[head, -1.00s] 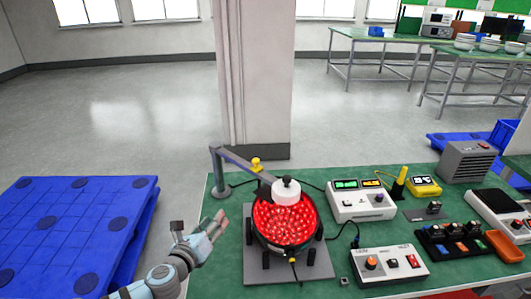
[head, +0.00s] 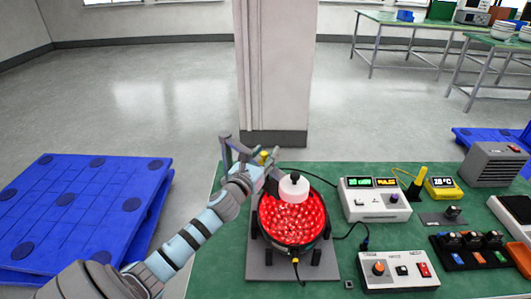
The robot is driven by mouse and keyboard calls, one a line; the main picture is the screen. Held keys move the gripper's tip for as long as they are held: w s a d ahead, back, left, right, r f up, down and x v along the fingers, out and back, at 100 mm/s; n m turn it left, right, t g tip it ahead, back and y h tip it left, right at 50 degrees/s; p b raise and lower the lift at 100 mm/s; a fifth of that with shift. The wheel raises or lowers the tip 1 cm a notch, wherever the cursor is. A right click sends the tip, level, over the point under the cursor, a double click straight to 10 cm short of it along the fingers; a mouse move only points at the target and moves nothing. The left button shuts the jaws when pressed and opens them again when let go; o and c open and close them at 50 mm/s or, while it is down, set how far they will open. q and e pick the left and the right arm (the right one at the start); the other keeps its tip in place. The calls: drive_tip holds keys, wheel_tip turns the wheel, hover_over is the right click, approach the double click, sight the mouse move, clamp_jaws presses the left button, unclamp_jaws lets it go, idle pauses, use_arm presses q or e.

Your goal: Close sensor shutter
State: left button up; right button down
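A white cylindrical head with a black knob (head: 294,186) hangs over a round, red-lit dish (head: 291,222) in the head view. Its grey post and arm (head: 226,150) stand behind my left gripper and are partly hidden. A small yellow knob (head: 263,156) shows right at the gripper. I cannot tell which part is the shutter. My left gripper (head: 272,160) is raised beside the white head, to its upper left, over the arm. Its fingers overlap the arm and yellow knob, so their opening and any contact are unclear. My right gripper is not in view.
A white display box (head: 374,203) stands right of the dish, with a switch box (head: 397,271) in front of it. A yellow meter (head: 443,188) and a grey vented box (head: 493,164) stand farther right. Blue pallets (head: 80,215) lie on the floor at left.

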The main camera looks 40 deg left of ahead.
use_arm(q)
drive_tip(key=shift+r, duration=0.1)
drive_tip(key=shift+c, duration=0.4)
clamp_jaws()
